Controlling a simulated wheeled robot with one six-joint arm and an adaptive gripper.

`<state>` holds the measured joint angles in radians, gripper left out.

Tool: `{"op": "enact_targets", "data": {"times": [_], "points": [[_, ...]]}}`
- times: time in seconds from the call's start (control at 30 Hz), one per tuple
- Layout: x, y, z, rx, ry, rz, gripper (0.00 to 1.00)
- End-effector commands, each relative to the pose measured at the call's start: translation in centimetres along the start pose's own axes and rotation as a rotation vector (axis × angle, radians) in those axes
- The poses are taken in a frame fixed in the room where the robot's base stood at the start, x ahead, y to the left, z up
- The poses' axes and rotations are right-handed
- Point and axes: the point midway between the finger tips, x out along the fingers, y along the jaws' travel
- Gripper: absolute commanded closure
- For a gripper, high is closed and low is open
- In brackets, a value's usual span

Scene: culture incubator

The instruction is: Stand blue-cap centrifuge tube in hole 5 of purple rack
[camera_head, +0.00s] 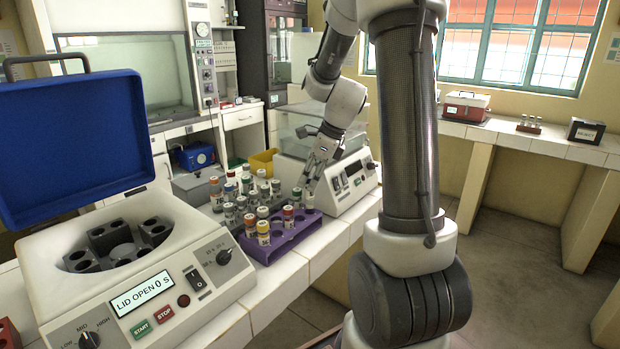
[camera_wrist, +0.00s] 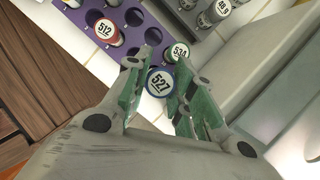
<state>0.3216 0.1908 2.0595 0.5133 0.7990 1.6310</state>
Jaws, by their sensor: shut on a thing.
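The blue-cap centrifuge tube (camera_wrist: 160,82), labelled 527 on its cap, is held between the fingertips of my gripper (camera_wrist: 157,88) in the wrist view. The purple rack (camera_wrist: 139,49) lies just beyond it, with several empty holes. A red-cap tube (camera_wrist: 105,31) labelled 512 stands in the rack. In the head view my gripper (camera_head: 311,183) is above the far right end of the purple rack (camera_head: 276,250).
A tube labelled 534 (camera_wrist: 181,51) is close beside my gripper's fingers, partly hidden. Several tubes stand crowded behind the purple rack. An open centrifuge (camera_head: 120,270) is at the left and a white instrument (camera_head: 350,181) is close to the right of my gripper.

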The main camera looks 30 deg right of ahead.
Motion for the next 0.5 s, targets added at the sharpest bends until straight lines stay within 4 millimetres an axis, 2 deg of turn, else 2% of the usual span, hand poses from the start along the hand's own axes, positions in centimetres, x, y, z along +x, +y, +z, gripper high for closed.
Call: {"op": "enact_targets", "data": {"times": [0.5], "points": [[1.4,-0.1,-0.6,0.000,0.001,0.001,0.95]]}}
